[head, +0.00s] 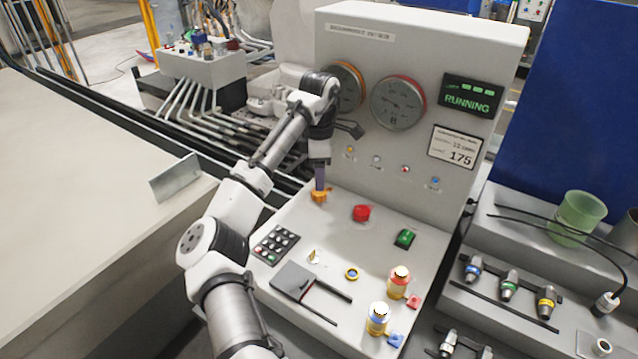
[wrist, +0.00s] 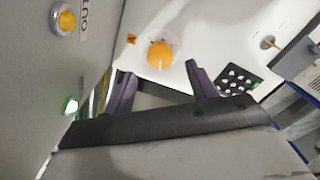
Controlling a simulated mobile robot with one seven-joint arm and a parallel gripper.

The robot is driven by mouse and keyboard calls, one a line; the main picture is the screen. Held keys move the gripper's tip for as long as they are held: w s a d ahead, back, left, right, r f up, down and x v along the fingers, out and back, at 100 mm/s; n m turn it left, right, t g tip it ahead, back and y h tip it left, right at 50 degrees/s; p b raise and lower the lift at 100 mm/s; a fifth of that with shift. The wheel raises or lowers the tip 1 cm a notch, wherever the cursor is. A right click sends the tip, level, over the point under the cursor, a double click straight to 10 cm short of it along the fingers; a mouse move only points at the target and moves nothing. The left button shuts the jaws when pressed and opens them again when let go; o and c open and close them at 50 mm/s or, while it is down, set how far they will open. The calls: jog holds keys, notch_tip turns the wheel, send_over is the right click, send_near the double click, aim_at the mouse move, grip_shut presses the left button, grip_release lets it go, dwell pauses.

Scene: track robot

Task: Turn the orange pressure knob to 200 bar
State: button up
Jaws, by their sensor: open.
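The orange pressure knob (head: 319,197) sits on the sloping top of the control console, at the foot of its upright panel. In the wrist view the knob (wrist: 160,55) is a round orange cap on a pale disc. My gripper (head: 320,187) points down at the knob in the head view and partly covers it. In the wrist view my gripper (wrist: 159,69) is open, with the knob showing between and beyond its dark fingertips. I cannot tell whether they touch it. Two round gauges, the nearer one (head: 398,104) and one partly behind my arm (head: 346,84), are on the panel; their readings are too small to tell.
A red button (head: 361,213), a green switch (head: 404,238) and a black keypad (head: 275,244) are near the knob. A green RUNNING display (head: 472,95) and a placard showing 175 (head: 456,147) are on the panel. Two capped bottles (head: 399,283) (head: 378,319) stand at the console's front right.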

aim_at(319, 195)
jog(key=shift+f, duration=2.6)
jog(key=c, duration=1)
